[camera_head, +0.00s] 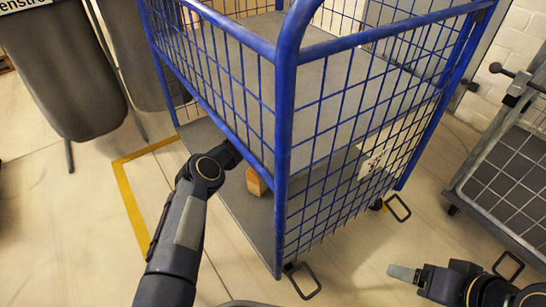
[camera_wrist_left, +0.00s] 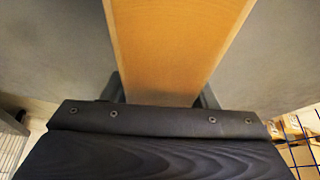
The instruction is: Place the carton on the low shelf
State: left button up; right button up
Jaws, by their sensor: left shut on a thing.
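The carton (camera_head: 256,182) is a small orange-brown box inside the blue cage trolley, at the low shelf (camera_head: 238,205). I cannot tell whether it rests on the grey shelf or is just above it. My left gripper (camera_head: 238,153) reaches in at the trolley's open left side, partly hidden by the blue rail. In the left wrist view the carton (camera_wrist_left: 177,45) lies between the two fingers, which are shut on it. My right gripper (camera_head: 403,273) is at the lower right, outside the trolley and apart from the carton; its jaw opening is unclear.
The trolley's blue post (camera_head: 285,150) and mesh stand close to my left arm. A grey upper shelf (camera_head: 330,85) lies above. A grey bin (camera_head: 65,75) stands at the left and another mesh cart (camera_head: 500,180) at the right. The low shelf around the carton looks clear.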

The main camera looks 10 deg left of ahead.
aim_at(253, 174)
pick_arm(q)
jog(key=o, duration=1.3)
jog(key=shift+f, duration=0.1)
jog(key=p+v, duration=0.2)
jog(key=v, duration=0.2)
jog(key=shift+w, duration=0.15)
jog(key=s+a+p, duration=0.1)
jog(key=s, duration=0.2)
jog(key=s+a+p, duration=0.1)
jog(key=s+p, duration=0.1)
jog(key=s, duration=0.1)
jog(key=s+a+p, duration=0.2)
jog(key=s, duration=0.2)
jog(key=shift+f, duration=0.2)
jog(key=shift+s+a+f, duration=0.15)
jog(key=shift+s+a, duration=0.1)
jog(key=shift+s, duration=0.3)
